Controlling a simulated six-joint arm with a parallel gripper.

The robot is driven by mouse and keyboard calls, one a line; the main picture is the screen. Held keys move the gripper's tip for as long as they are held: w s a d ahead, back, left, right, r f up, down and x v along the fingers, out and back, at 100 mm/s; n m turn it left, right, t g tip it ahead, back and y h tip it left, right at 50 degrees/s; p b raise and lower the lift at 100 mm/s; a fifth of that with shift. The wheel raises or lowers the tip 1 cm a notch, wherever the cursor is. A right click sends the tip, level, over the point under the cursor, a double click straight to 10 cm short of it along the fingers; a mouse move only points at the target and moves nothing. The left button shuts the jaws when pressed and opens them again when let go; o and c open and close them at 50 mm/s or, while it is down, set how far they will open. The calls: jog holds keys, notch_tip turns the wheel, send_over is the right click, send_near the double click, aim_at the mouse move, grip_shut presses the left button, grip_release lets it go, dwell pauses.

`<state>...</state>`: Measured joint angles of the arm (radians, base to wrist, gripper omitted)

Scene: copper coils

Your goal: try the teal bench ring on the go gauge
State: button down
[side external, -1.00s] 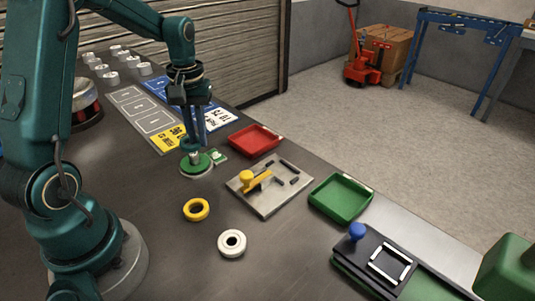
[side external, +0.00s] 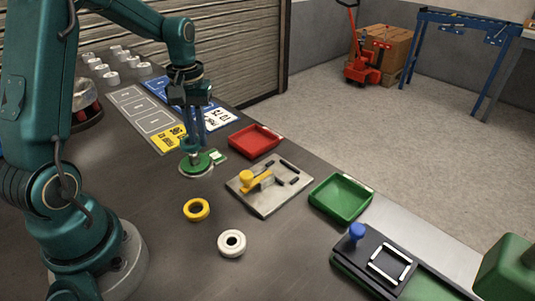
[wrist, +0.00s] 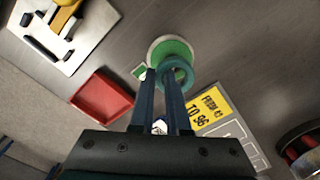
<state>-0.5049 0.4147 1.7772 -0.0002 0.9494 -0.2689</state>
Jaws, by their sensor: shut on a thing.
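The teal ring (wrist: 177,74) shows at my fingertips in the wrist view. My gripper (wrist: 162,80) is shut on it. The go gauge, a round stand with a bright green top (wrist: 171,47) and a pale rim, lies just beyond the ring and is partly covered by it. In the side view the green gauge (side external: 204,165) sits directly below my gripper (side external: 197,150), with a short grey post near its middle. The ring is hard to pick out there. I cannot tell whether it is around the post or just above it.
A small green-and-white card (side external: 219,156) lies beside the gauge. A red tray (side external: 254,139), a grey fixture plate with a yellow knob (side external: 268,204), a yellow ring (side external: 196,209) and a white ring (side external: 231,243) lie nearby. A yellow marked panel (side external: 168,138) is behind.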

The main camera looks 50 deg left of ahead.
aim_at(201, 163)
jog(key=shift+f, duration=1.05)
dwell(0.4)
jog(key=shift+f, duration=0.25)
jog(key=shift+s+f, duration=0.15)
jog(key=shift+f, duration=0.55)
jog(key=shift+s+f, duration=0.1)
jog(key=shift+f, duration=0.55)
dwell(0.9)
jog(key=c, duration=0.8)
grip_release()
jog(key=shift+w+r, duration=0.1)
jog(key=shift+r, duration=4)
